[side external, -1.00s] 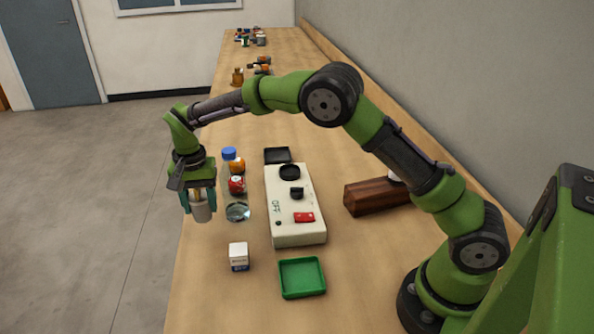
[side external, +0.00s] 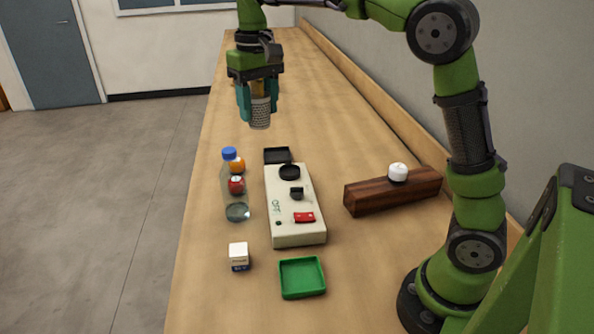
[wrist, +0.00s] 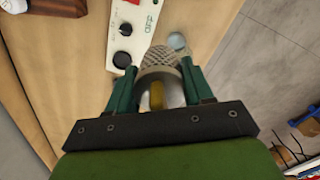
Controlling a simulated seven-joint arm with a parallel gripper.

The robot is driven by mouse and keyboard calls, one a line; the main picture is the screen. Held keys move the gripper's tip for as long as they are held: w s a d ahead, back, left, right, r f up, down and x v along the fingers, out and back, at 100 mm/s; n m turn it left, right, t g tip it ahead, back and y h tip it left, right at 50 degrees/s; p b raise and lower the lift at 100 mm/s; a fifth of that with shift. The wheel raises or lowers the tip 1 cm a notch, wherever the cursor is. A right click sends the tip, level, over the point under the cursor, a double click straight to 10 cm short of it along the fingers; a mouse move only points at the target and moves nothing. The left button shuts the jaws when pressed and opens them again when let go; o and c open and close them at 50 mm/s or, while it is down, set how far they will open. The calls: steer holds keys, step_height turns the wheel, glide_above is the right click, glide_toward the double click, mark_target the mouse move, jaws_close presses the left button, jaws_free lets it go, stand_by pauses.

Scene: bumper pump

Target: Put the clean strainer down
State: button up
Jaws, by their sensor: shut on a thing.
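My gripper (side external: 258,104) is shut on the strainer (side external: 260,115), a grey, perforated cylinder. It hangs roughly upright above the bench, beyond the black square tray (side external: 278,155). The wrist view also shows the strainer's mesh (wrist: 160,58) between the two teal fingers of my gripper (wrist: 157,78). A tan piece shows inside or behind its rim; I cannot tell what it is. The pale pump unit (side external: 290,228), marked OFF, has a black round knob and a red switch. A green square tray (side external: 302,278) lies empty in front of it.
A small white box (side external: 238,256) is nearer. A dark wooden block (side external: 368,195) bears a white knob-like piece (side external: 398,172).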

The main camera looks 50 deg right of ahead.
steer(key=shift+s+d+r, duration=0.15)
steer(key=shift+d+r, duration=0.25)
steer(key=shift+r, duration=0.1)
steer(key=shift+s+d+r, duration=0.15)
steer(key=shift+d+r, duration=0.2)
steer(key=shift+r, duration=0.15)
steer(key=w+d+f+m, duration=0.2)
steer(key=d+f, duration=0.6)
steer(key=d, duration=0.4)
steer(key=shift+f+m, duration=0.15)
steer(key=shift+m, duration=0.45)
steer(key=d+f+m, duration=0.1)
steer(key=d+f, duration=0.3)
steer(key=d, duration=0.1)
steer(key=d+f+m, duration=0.1)
steer(key=d+f, duration=0.2)
steer(key=d, duration=0.2)
steer(key=d+f, duration=0.4)
steer(key=d, duration=0.2)
steer(key=shift+w+f+m, duration=0.2)
steer(key=shift+f+m, duration=0.1)
steer(key=shift+m, duration=0.1)
steer(key=shift+w+d, duration=0.1)
steer(key=shift+w, duration=0.15)
step_height(320, 180, down, 10)
steer(key=shift+w+d+r, duration=0.1)
steer(key=shift+r, duration=0.05)
steer(key=shift+f, duration=0.2)
steer(key=o, duration=1.1)
steer(key=shift+c, duration=0.2)
